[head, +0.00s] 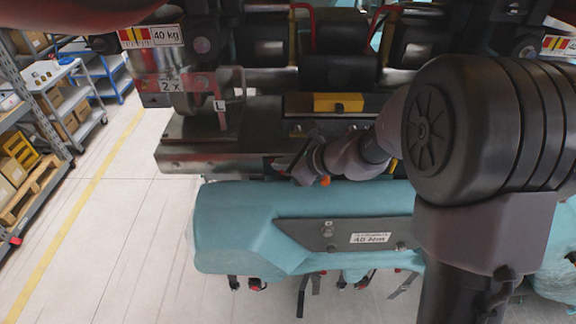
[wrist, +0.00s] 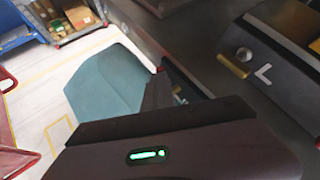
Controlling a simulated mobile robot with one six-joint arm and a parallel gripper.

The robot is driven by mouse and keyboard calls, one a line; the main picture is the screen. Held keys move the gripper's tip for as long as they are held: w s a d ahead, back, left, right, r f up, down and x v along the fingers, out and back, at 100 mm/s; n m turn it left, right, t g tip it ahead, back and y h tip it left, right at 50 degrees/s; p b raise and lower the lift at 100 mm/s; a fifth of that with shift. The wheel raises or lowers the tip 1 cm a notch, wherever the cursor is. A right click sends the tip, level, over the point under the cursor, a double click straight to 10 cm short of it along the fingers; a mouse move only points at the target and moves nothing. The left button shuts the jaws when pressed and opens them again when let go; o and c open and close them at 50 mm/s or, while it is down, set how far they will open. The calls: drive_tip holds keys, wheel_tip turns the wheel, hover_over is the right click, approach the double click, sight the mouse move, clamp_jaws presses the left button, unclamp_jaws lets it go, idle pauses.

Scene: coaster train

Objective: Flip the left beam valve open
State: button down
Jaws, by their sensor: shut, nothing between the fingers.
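In the wrist view a small brass-coloured lever (wrist: 234,66) with a round metal knob sits on a dark beam panel (wrist: 285,62), beside a white letter L. I take it as the left beam valve; whether it is open or closed I cannot tell. My gripper (wrist: 167,78) is shut and empty, to the left of the lever and apart from it. In the head view my gripper (head: 282,168) is just above the teal seat cover, by the metal beam (head: 205,158). The lever cannot be made out in the head view.
The teal padded cover (head: 235,225) with a 40 Nm plate lies below my gripper. A bracket (head: 228,105) tagged L stands on the beam, with a yellow block (head: 338,102) to its right. Shelving (head: 35,140) stands at the far left; the floor between is clear.

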drive_tip(key=shift+w+a+f+n+h+b, duration=0.1)
drive_tip(key=shift+a+n+h+b, duration=0.25)
drive_tip(key=shift+h, duration=0.25)
drive_tip(key=shift+a+f+b, duration=0.2)
drive_tip(key=shift+a, duration=0.35)
drive_tip(key=shift+a+f+b, duration=0.15)
drive_tip(key=shift+a+f, duration=0.05)
drive_tip(key=shift+a, duration=0.3)
drive_tip(key=shift+a+f+g+h, duration=0.2)
drive_tip(key=shift+a+g+h, duration=0.1)
drive_tip(key=shift+a+h, duration=0.3)
drive_tip(key=shift+d+r, duration=0.2)
drive_tip(key=shift+d, duration=0.15)
drive_tip(key=shift+r+p, duration=0.6)
drive_tip(key=shift+p, duration=0.15)
